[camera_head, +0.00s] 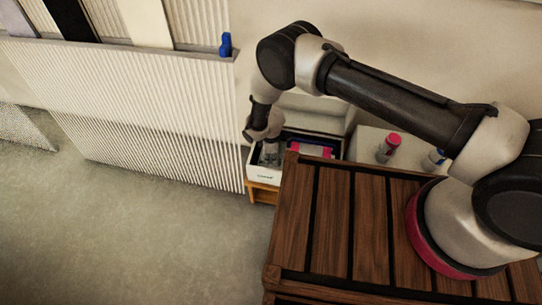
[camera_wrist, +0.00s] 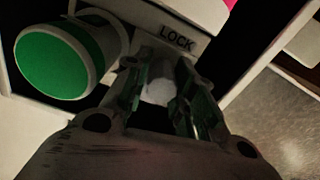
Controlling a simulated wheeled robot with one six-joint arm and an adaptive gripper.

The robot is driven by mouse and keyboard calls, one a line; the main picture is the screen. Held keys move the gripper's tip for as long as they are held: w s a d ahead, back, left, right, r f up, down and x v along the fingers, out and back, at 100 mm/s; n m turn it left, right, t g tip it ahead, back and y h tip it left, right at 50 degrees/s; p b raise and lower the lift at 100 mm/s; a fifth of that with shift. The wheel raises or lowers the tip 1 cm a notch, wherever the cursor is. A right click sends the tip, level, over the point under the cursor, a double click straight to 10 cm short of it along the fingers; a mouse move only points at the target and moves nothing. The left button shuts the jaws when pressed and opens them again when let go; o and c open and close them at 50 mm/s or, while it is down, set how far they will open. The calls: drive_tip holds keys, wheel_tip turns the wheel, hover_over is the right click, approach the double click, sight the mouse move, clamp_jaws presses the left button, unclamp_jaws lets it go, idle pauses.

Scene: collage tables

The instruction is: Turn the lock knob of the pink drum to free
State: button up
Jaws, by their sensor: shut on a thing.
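The pink drum (camera_head: 310,151) lies in the white box-like machine (camera_head: 262,176) behind my wooden-topped base. A small strip of pink also shows at the top edge of the wrist view. My gripper (camera_head: 268,153) points down into the left part of this machine. In the wrist view my gripper (camera_wrist: 160,98) is shut on a pale knob (camera_wrist: 158,92), just below a grey plate (camera_wrist: 165,32) marked "LOCK". The fingers hide most of the knob, and I cannot read which way it points.
A green-ended white cylinder (camera_wrist: 58,62) is close to the left of my fingers. A red-capped container (camera_head: 389,148) and a blue-and-white one (camera_head: 434,158) stand on the white surface to the right. A ribbed panel (camera_head: 150,110) stands left of the machine. The floor (camera_head: 120,240) at left is clear.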

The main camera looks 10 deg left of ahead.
drive_tip(key=o, duration=1)
drive_tip(key=shift+r, duration=0.15)
wheel_tip(320, 180, up, 12)
